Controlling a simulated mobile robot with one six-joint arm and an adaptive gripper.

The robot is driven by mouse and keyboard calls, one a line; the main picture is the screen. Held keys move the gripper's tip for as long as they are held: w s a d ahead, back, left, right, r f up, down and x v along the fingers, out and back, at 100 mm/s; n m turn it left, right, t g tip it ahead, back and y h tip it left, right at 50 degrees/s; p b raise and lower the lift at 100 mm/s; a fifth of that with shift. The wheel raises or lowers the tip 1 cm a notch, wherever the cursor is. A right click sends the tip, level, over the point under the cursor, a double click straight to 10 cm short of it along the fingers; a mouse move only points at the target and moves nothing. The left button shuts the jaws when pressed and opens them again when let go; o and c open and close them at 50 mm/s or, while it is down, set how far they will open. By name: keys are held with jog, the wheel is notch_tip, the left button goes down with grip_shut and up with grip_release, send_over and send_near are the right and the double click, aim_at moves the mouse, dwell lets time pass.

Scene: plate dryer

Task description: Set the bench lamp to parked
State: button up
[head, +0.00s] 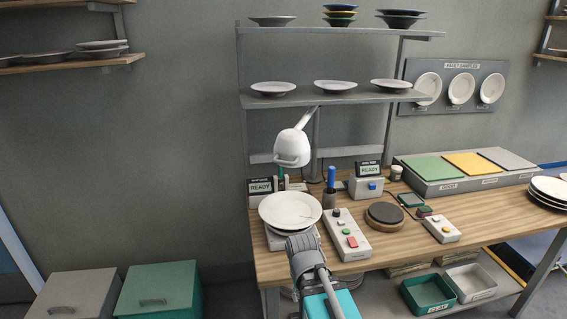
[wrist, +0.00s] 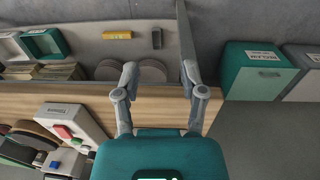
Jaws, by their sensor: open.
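The bench lamp (head: 292,147) has a white head with a handle loop on its front. It hangs over the left end of the bench, above a white plate (head: 290,210). Its arm runs up to the right towards a post at the back. My gripper (head: 300,243) is in front of the plate at the bench's front left edge, below the lamp and apart from it. In the wrist view my gripper (wrist: 160,85) is open, with nothing between its fingers. The lamp does not show in the wrist view.
The wooden bench (head: 400,245) holds a control box (head: 347,234) with coloured buttons, a round turntable (head: 384,215) and display units reading READY. Shelves with plates (head: 330,98) stand above. A teal bin (head: 160,288) and a grey bin are on the floor left. Air left of the lamp is free.

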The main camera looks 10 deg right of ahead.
jog(key=w+r+n+h+p, duration=0.1)
jog(key=w+r+h+p, duration=0.2)
jog(key=w+r+h, duration=0.35)
jog(key=n+t+h+p, duration=0.3)
jog(key=t+h+p, duration=0.3)
jog(key=h, duration=0.4)
send_near(282, 163)
jog(key=s+a+t, duration=0.1)
jog(key=s+a, duration=0.1)
jog(key=shift+a+f+y+b, duration=0.15)
jog(key=shift+a+y+b, duration=0.1)
jog(key=shift+b, duration=0.15)
jog(key=shift+d, duration=0.15)
jog(key=x, duration=1.3)
jog(key=shift+w+d, duration=0.2)
jog(key=shift+w, duration=0.2)
grip_shut()
